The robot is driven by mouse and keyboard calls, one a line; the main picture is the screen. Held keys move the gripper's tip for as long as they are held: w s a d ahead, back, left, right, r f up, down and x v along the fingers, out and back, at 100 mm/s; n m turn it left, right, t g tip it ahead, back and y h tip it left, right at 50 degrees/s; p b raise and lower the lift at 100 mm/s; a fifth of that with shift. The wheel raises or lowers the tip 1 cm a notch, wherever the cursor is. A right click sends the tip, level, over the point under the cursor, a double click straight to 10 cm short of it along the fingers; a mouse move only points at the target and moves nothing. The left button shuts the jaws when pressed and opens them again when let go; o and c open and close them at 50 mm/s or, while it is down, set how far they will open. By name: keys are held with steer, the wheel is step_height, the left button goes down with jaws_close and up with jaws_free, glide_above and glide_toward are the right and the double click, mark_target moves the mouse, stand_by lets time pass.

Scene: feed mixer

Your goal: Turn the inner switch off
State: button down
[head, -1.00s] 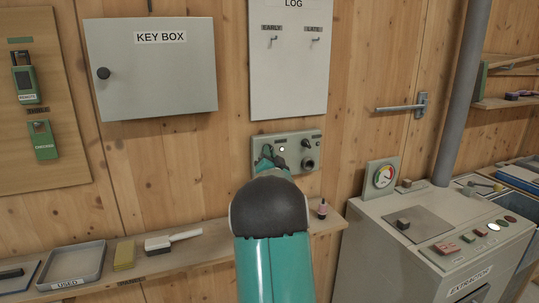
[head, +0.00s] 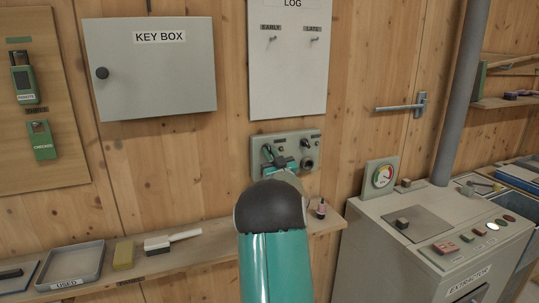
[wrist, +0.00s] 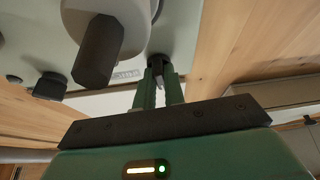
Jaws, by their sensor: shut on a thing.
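A grey switch panel (head: 258,158) is mounted on the wooden wall, below the log board. A switch (head: 268,151) shows at its left side and another small dark switch (head: 305,143) at its upper right. A dark round socket (head: 309,163) sits below the right switch. My gripper (head: 283,161) is at the panel's lower middle and hides part of it. In the wrist view my gripper (wrist: 159,72) is shut on a small dark part at the panel face. Which switch this part belongs to is unclear.
In the wrist view a large dark knob (wrist: 98,52) on a pale round base is close to the fingers, with a second dark knob (wrist: 50,86) beyond. The extractor (head: 435,245) stands right.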

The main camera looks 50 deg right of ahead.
steer(key=n+y, duration=0.2)
steer(key=n, duration=0.2)
steer(key=n+y, duration=0.2)
steer(key=n, duration=0.2)
steer(key=shift+s+d+r+t, duration=0.1)
steer(key=shift+d+t, duration=0.05)
steer(key=shift+t, duration=0.25)
steer(key=shift+n, duration=0.3)
steer(key=c, duration=1.5)
jaws_free()
steer(key=v, duration=1.4)
steer(key=shift+d, duration=0.1)
